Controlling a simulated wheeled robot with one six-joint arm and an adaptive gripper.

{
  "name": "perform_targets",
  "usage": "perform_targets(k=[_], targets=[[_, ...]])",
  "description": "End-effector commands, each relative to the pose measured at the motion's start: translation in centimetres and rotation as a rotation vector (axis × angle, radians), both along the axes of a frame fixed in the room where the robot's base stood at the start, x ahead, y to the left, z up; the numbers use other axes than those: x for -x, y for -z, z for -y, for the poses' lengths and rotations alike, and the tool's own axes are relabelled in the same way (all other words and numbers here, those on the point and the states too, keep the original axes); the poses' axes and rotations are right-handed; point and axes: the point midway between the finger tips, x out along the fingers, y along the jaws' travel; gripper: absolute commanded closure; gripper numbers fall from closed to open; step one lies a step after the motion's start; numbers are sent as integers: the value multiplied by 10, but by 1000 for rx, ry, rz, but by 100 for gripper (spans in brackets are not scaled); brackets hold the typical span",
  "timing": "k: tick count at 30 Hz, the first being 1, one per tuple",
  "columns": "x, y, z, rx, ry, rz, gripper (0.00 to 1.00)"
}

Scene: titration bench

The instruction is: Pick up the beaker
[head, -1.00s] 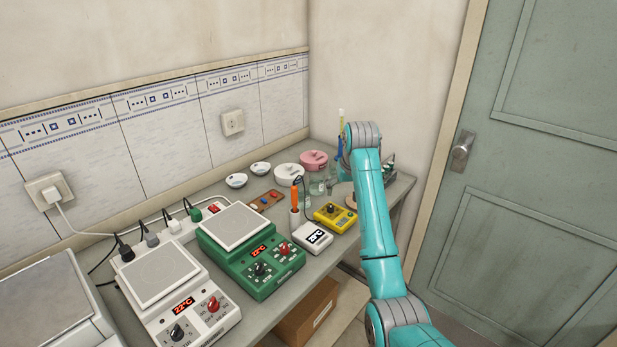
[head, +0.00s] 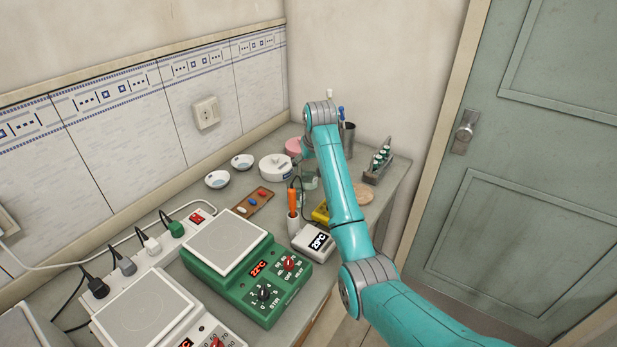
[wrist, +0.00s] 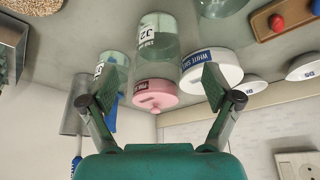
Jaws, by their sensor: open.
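In the wrist view, a clear glass beaker (wrist: 157,42) with a white label stands on the bench, beyond my fingertips and roughly centred between them. A second labelled glass vessel (wrist: 112,72) is left of it, near my left finger. Which one is the task's beaker I cannot tell. My gripper (wrist: 160,86) is open and empty, its two fingers spread wide. In the head view, glassware (head: 308,179) shows beside my arm, partly covered by it; my fingers are hidden there.
A pink lidded pot (wrist: 155,95) and a white lidded jar (wrist: 212,75) stand close by. A grey metal cylinder (head: 348,140) and a rack of small bottles (head: 379,161) are at the right. A green stirrer (head: 247,268) and a thermometer unit (head: 315,241) fill the front.

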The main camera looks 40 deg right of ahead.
Motion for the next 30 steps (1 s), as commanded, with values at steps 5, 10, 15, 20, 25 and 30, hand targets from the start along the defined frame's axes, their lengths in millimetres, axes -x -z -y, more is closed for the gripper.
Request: perform_targets(k=[5, 10, 15, 20, 25, 30], targets=[[-4, 9, 2, 0, 0, 0, 11], [-12, 29, 7, -1, 0, -3, 11], [-20, 48, 10, -1, 0, -2, 11], [-22, 53, 11, 0, 0, 1, 11], [-22, 53, 11, 0, 0, 1, 11], [-22, 53, 11, 0, 0, 1, 54]])
